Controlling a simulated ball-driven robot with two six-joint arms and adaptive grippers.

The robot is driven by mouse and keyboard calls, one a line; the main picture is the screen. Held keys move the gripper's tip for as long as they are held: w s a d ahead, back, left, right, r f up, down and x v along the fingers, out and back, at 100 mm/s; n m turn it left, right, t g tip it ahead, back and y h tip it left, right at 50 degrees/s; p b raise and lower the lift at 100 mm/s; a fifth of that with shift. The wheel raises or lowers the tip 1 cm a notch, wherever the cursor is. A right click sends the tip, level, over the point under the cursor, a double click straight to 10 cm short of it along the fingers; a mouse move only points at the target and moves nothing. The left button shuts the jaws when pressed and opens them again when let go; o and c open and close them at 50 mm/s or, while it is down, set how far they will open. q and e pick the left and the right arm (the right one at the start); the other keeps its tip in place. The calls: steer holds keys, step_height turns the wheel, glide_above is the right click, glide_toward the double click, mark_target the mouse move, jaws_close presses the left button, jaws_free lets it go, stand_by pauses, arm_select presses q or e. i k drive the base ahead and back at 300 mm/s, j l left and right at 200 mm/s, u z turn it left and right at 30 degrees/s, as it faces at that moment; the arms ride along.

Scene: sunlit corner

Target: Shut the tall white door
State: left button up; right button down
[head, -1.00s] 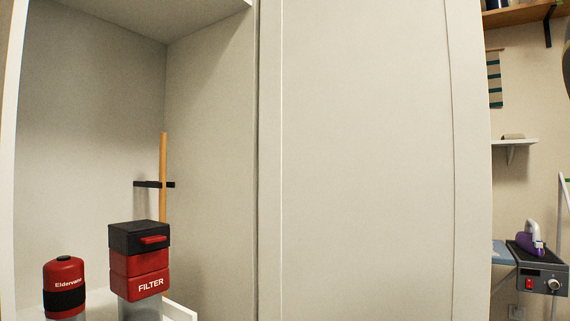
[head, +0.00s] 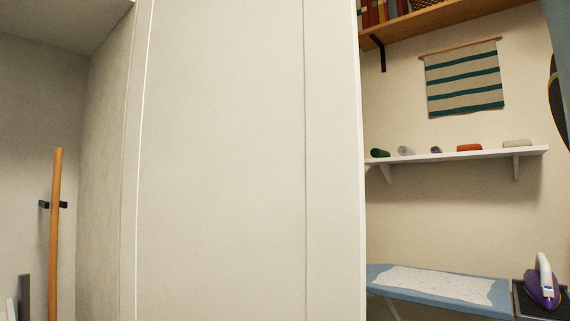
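The tall white door (head: 225,170) fills the middle of the head view, standing open at the right side of a tall cabinet. Its panel face shows, and its free or outer edge runs down the right side. The cabinet interior (head: 105,170) shows to the left of the door. The door's handle is not visible, and its top and bottom run out of the picture. Neither of my grippers is in view.
A wooden stick (head: 55,230) stands in a black clip inside the cabinet. Right of the door are a white shelf (head: 460,155) with small items, a striped hanging (head: 464,80), a blue ironing board (head: 440,290) and a purple iron (head: 541,285).

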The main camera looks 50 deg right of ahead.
mark_target(243, 194)
steer(key=k+l, duration=0.15)
steer(key=l, duration=0.25)
steer(key=k+l+u, duration=0.15)
steer(key=l, duration=0.2)
steer(key=k+l, duration=0.2)
steer(key=l, duration=0.2)
steer(key=k+l+u, duration=0.15)
steer(key=l, duration=0.2)
